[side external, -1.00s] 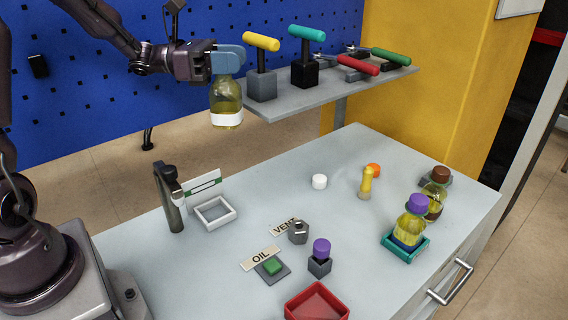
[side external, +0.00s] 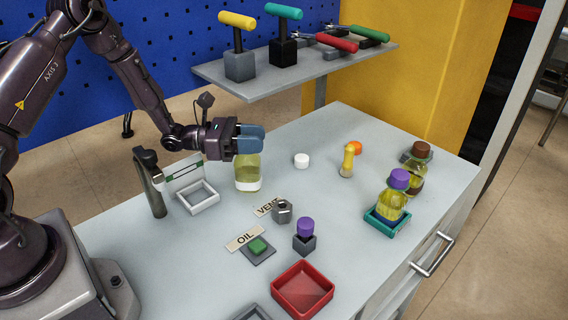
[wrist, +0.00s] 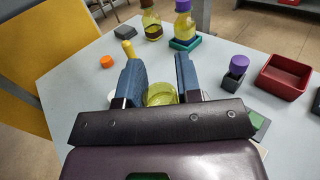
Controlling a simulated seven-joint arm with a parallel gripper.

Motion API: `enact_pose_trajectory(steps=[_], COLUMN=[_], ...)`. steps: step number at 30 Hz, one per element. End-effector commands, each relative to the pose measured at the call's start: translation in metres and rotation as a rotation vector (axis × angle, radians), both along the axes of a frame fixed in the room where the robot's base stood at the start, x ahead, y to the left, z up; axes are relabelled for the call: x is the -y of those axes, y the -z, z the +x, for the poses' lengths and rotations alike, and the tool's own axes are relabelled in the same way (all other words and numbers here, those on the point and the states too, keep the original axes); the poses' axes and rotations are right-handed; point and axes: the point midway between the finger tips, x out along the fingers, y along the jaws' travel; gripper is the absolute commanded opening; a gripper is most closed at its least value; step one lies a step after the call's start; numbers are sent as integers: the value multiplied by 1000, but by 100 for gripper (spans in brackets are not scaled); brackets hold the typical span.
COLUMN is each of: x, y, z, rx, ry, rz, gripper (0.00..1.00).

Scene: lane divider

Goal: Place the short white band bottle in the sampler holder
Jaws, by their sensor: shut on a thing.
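My gripper (side external: 249,138) is shut on the short white band bottle (side external: 247,172), which has yellow-green contents and a white band low down. The bottle is upright, close to the table top, right of the white square holder (side external: 198,198); whether it touches the table I cannot tell. The holder is empty, beside a dark post (side external: 151,184) and a sign with a green stripe (side external: 183,172). In the wrist view, the bottle (wrist: 161,93) shows between the blue fingers of my gripper (wrist: 160,85); its band is hidden there.
A VENT label with a grey knob (side external: 282,211), an OIL label with a green button (side external: 258,246) and a purple-capped block (side external: 305,237) stand in front. A red tray (side external: 302,289), two capped bottles and a teal holder (side external: 387,222) are rightward. A shelf (side external: 290,75) overhangs behind.

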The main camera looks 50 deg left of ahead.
Motion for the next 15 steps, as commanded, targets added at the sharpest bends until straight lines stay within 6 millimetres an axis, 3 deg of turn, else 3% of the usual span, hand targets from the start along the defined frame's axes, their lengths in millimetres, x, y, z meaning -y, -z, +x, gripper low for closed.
enact_pose_trajectory(steps=[15], x=[44], y=[35], z=[43], rx=[-1], ry=[1], rz=[-1], gripper=[0])
